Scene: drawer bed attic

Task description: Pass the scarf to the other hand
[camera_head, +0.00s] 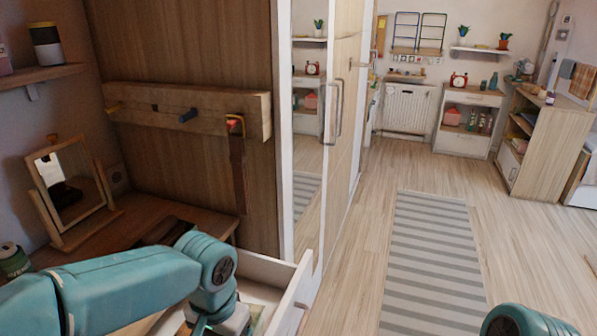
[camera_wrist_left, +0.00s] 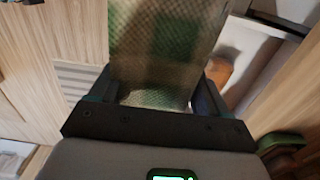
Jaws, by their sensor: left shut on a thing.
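The scarf (camera_wrist_left: 165,45) is a beige and green woven cloth in the left wrist view. It fills the space between the two fingers of my left gripper (camera_wrist_left: 155,92) and extends beyond them to the top of the picture. My left gripper is shut on it. In the head view my left arm reaches over the open drawer (camera_head: 288,305), and its fingers are below the picture's edge. Only a rounded teal part of my right arm shows at the bottom right of the head view. My right gripper is out of view.
A desk (camera_head: 150,222) with a tilting mirror (camera_head: 72,185) stands at the left. A peg rail (camera_head: 190,112) with a hanging brown strap (camera_head: 238,170) is on the wood panel. A striped rug (camera_head: 435,250) lies on clear floor at the right.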

